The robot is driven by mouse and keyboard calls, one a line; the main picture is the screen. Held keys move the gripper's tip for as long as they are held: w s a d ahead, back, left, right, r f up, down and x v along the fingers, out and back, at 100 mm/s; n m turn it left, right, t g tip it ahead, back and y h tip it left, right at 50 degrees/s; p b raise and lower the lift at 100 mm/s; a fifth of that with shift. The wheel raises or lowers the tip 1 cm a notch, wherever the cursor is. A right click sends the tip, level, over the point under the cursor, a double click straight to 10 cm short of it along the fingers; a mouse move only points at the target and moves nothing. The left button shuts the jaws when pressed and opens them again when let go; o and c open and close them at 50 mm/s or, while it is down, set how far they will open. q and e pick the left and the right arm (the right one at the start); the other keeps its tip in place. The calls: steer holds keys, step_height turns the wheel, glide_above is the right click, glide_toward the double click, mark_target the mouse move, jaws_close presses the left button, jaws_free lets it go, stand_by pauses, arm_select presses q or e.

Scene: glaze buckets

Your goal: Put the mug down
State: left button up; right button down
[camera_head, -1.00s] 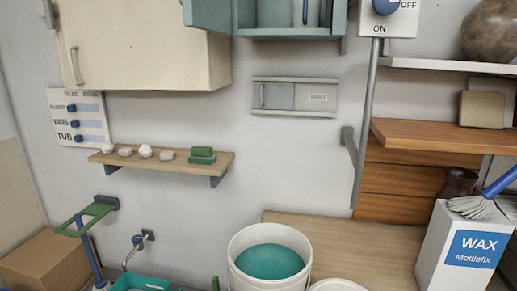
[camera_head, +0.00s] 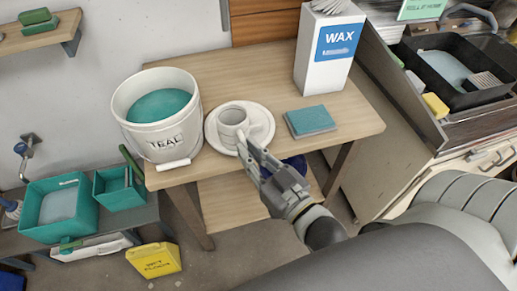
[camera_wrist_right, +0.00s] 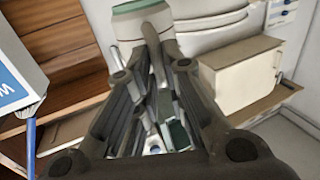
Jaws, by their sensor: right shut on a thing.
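A small off-white mug (camera_head: 232,116) is upright over a round white lid or plate (camera_head: 267,126) on the wooden table. I cannot tell whether it touches the plate. My right gripper (camera_head: 246,147) reaches in from the lower right and is shut on the mug at its near side. The fingers hide part of the mug and plate. In the right wrist view the fingers (camera_wrist_right: 152,38) point up towards a pale round thing with a green top; I cannot tell whether it is mug or bucket. My left gripper is not in view.
A white TEAL bucket (camera_head: 164,135) of teal glaze stands left of the plate. A teal block (camera_head: 310,121) and a white WAX box (camera_head: 328,50) stand to the right. Bare table (camera_head: 262,75) shows behind the plate. Teal tubs (camera_head: 57,205) sit lower left.

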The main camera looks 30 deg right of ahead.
steer(key=w+a+r+n+g+y, duration=0.2)
steer(key=w+a+n+g+y, duration=0.1)
steer(key=a+n+g+y, duration=0.1)
steer(key=w+a+r+n+g+y, duration=0.2)
steer(key=a+n+g+y, duration=0.3)
steer(key=a+y, duration=0.4)
steer(key=shift+w+a+r+n+g, duration=0.2)
steer(key=shift+w+a+n+g, duration=0.1)
steer(key=shift+w+a+n, duration=0.5)
